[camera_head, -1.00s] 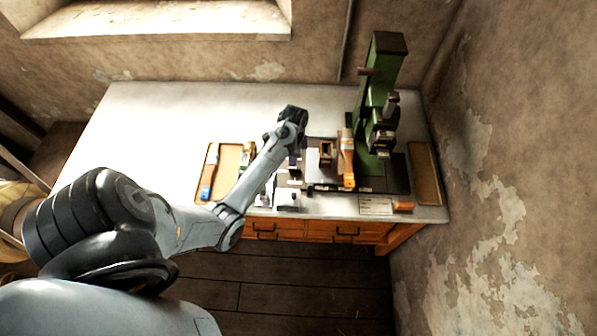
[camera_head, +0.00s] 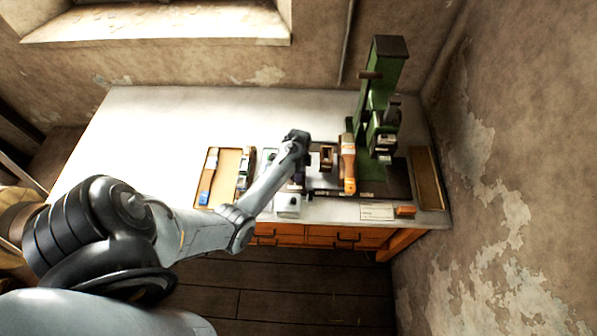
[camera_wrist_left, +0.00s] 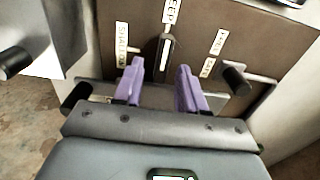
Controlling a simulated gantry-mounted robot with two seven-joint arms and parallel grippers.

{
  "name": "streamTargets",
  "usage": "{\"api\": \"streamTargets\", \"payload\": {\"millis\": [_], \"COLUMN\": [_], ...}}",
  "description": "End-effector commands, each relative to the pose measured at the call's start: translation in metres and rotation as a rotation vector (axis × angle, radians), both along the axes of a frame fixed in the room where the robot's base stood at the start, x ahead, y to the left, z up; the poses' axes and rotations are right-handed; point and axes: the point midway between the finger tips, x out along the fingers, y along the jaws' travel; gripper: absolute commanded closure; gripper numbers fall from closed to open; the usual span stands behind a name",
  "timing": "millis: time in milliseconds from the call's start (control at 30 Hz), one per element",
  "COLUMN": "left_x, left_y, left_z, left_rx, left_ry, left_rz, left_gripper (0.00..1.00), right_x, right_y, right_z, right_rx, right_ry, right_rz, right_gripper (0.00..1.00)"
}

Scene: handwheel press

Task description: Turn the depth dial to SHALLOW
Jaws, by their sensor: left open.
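The depth dial (camera_wrist_left: 167,55) shows in the left wrist view as a dark knob with a lighter pointer bar, on a brown panel. Its bar stands nearly upright, toward a label at the top (camera_wrist_left: 172,12) that is partly cut off and seems to read "DEEP". The SHALLOW label (camera_wrist_left: 122,45) is left of the dial. A third label (camera_wrist_left: 214,56), hard to read, is to its right. My left gripper (camera_wrist_left: 160,66) is open, its purple fingers at either side of the dial's near end; contact cannot be told. In the head view my arm hides the dial.
A green press (camera_head: 380,95) stands at the back right of the table (camera_head: 150,130). A brush (camera_head: 347,165) stands left of it. Trays (camera_head: 231,163) lie at both sides. In the wrist view, a black knob (camera_wrist_left: 237,78) sits right of the dial. The table's left is clear.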

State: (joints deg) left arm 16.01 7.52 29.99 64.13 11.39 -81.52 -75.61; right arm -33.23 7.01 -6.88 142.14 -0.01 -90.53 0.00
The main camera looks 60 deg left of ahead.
Motion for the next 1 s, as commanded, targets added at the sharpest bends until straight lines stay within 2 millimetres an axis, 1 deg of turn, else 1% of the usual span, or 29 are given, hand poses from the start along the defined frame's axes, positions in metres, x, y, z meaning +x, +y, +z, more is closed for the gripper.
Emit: {"api": "streamTargets", "payload": {"millis": [300, 333, 500, 600, 867, 1000], "left_x": [0.0000, 0.0001, 0.0000, -0.0001, 0.0000, 0.0004], "left_y": [-0.0004, -0.0003, -0.0004, -0.0003, -0.0004, 0.0001], "left_z": [-0.0025, -0.0025, -0.0025, -0.0024, -0.0019, -0.0008], "left_rx": [-0.001, -0.001, -0.001, -0.001, -0.001, -0.001], "left_ry": [0.001, 0.001, 0.001, 0.001, 0.001, 0.001], "left_rz": [0.000, 0.000, 0.000, 0.000, 0.008, 0.039], "left_gripper": [0.60, 0.61, 0.87, 1.00, 1.00, 1.00], "right_x": [0.0001, 0.0000, -0.0001, 0.0000, -0.0002, -0.0003], "right_y": [0.0015, 0.0016, 0.0016, 0.0015, 0.0003, -0.0007], "right_z": [-0.0004, -0.0004, -0.0004, -0.0005, 0.0004, 0.0037], "right_rx": [0.007, 0.007, 0.007, 0.007, 0.001, -0.003], "right_ry": [0.001, 0.001, 0.001, 0.001, 0.001, 0.002], "right_rz": [-0.004, -0.005, -0.004, -0.004, -0.001, 0.002], "right_gripper": [0.57, 0.57, 0.57, 0.57, 0.57, 0.57]}}
